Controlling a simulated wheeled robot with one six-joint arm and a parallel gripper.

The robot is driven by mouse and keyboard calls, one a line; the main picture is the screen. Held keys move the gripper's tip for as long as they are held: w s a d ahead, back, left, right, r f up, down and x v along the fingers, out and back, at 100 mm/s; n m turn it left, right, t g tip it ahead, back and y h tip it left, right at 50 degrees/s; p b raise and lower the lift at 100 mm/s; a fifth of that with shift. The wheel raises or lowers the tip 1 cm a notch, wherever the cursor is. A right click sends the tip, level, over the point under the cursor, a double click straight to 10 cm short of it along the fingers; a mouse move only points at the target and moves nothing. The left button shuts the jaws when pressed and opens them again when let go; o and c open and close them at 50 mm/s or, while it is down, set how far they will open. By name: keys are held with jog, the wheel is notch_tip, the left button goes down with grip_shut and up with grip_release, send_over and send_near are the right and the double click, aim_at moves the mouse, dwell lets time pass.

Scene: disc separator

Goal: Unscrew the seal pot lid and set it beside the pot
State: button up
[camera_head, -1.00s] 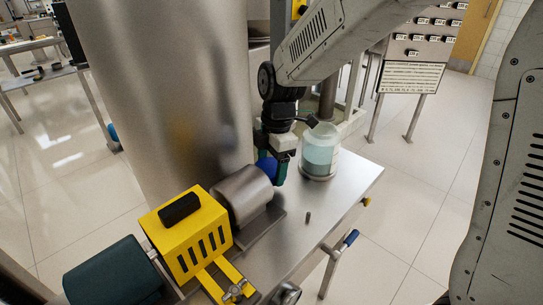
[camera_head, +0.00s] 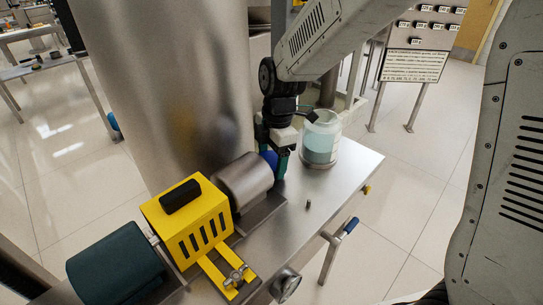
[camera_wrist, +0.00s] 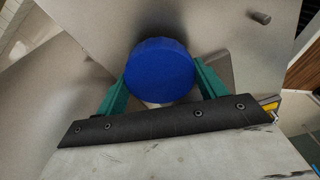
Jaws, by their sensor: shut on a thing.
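The seal pot (camera_head: 321,142) is a clear jar with pale blue-green liquid. It stands upright on the metal table, and its top looks uncovered. The blue round lid (camera_head: 269,158) is off the pot, to its left, close to the steel cylinder. My gripper (camera_head: 273,168) points down and is shut on the lid. In the wrist view the lid (camera_wrist: 160,70) sits between the two green fingers (camera_wrist: 160,85), its round face towards the camera. I cannot tell whether the lid touches the tabletop.
A steel cylinder (camera_head: 243,182) and yellow guard (camera_head: 188,222) with a dark green motor (camera_head: 115,270) stand at the left. A large steel vessel (camera_head: 165,90) rises behind. A small peg (camera_head: 308,204) stands on the table (camera_head: 335,185). The tabletop right of the peg is clear.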

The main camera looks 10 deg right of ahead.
jog(key=shift+f, duration=0.8)
jog(key=o, duration=1.5)
jog(key=r, duration=0.7)
jog(key=shift+w+d+r, duration=0.15)
jog(key=shift+d+r, duration=0.05)
jog(key=shift+d, duration=0.2)
jog(key=shift+r, duration=2.7)
